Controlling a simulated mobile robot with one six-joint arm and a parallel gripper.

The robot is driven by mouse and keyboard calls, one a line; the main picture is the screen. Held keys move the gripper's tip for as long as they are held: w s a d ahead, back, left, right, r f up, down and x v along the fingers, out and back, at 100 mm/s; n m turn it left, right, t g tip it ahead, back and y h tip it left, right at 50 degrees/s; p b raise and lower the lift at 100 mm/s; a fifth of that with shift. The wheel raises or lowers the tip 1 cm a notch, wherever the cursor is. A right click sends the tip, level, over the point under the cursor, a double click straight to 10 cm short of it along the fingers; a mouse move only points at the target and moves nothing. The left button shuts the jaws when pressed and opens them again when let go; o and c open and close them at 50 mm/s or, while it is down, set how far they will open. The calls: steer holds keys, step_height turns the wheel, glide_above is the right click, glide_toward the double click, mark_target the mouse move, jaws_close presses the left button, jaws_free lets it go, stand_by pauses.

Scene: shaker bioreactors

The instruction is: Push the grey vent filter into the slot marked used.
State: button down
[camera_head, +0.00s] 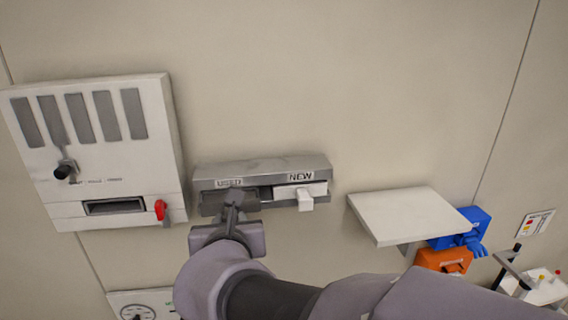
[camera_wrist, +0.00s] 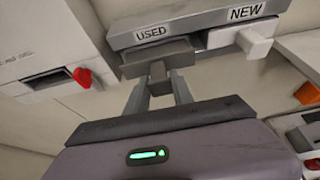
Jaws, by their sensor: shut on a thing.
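The grey holder (camera_head: 262,168) on the wall has two slots, marked USED on the left and NEW on the right. The grey vent filter (camera_wrist: 158,62) is at the USED slot, its body partly out of the holder's front. My gripper (camera_wrist: 158,88) is shut on the filter's grey tab. In the head view my gripper (camera_head: 234,208) is below the USED label and partly hides the filter. A white filter (camera_wrist: 240,40) sits in the NEW slot with its tab sticking out; it also shows in the head view (camera_head: 303,194).
A white wall panel (camera_head: 95,150) with a slot opening and a red lever (camera_head: 160,210) is on the left. A white shelf (camera_head: 415,212) juts out on the right, near blue (camera_head: 462,228) and orange (camera_head: 445,260) boxes. The wall above the holder is clear.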

steer(key=shift+w+a+b, duration=0.2)
steer(key=shift+w, duration=0.65)
steer(key=shift+w+a+b, duration=0.15)
steer(key=shift+w+a, duration=0.05)
steer(key=shift+w, duration=0.65)
stand_by(1.4)
steer(key=c, duration=1)
jaws_free()
steer(key=shift+s, duration=0.15)
